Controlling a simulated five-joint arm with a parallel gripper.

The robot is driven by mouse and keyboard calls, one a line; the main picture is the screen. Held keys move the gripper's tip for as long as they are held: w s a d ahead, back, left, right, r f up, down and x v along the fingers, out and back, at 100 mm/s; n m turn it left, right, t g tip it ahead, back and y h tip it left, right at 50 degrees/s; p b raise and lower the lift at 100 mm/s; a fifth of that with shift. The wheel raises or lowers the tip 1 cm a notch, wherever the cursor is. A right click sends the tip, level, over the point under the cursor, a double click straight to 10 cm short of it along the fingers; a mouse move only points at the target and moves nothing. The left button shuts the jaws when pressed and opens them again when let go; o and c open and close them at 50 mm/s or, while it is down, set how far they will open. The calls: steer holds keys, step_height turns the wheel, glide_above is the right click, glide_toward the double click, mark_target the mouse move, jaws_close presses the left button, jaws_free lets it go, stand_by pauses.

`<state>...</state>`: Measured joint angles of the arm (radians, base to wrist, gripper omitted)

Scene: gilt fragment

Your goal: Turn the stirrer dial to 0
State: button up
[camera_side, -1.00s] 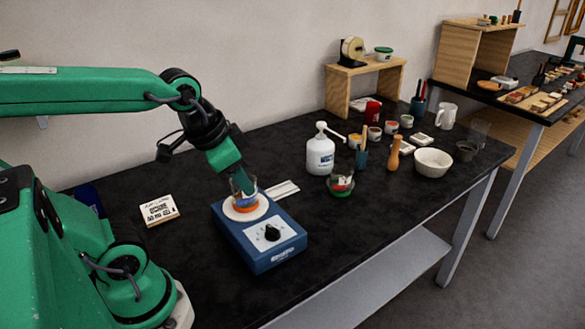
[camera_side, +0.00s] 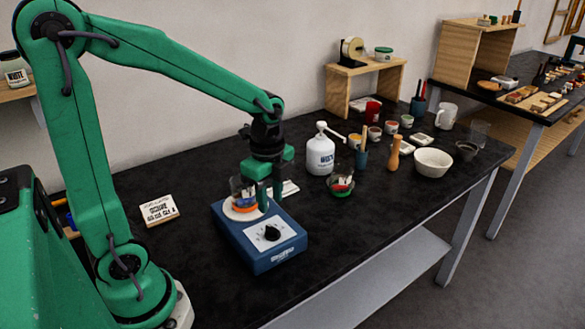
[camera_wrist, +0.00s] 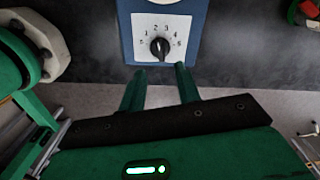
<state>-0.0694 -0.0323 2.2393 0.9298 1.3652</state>
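The blue stirrer (camera_side: 262,262) stands on the black table, with a black dial (camera_side: 271,233) on its pale front panel. In the wrist view the dial (camera_wrist: 159,47) sits in a ring of printed numbers; 1 to 5 can be read, and a 0 is not clear. A pale mark on the knob seems to point up, between 2 and 3. My gripper (camera_side: 270,203) points down above the stirrer, behind the dial in the side view. In the wrist view its fingers (camera_wrist: 160,68) are apart, with nothing between them, their tips just below the dial.
A glass beaker with orange contents (camera_side: 241,206) stands on the stirrer's round white plate, close to my fingers. A white label card (camera_side: 159,210) lies left. The table's front right is clear.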

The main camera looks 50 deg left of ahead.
mark_target(272, 227)
steer(key=shift+f, duration=0.25)
steer(key=shift+f, duration=3.75)
steer(key=shift+c, duration=0.4)
jaws_close()
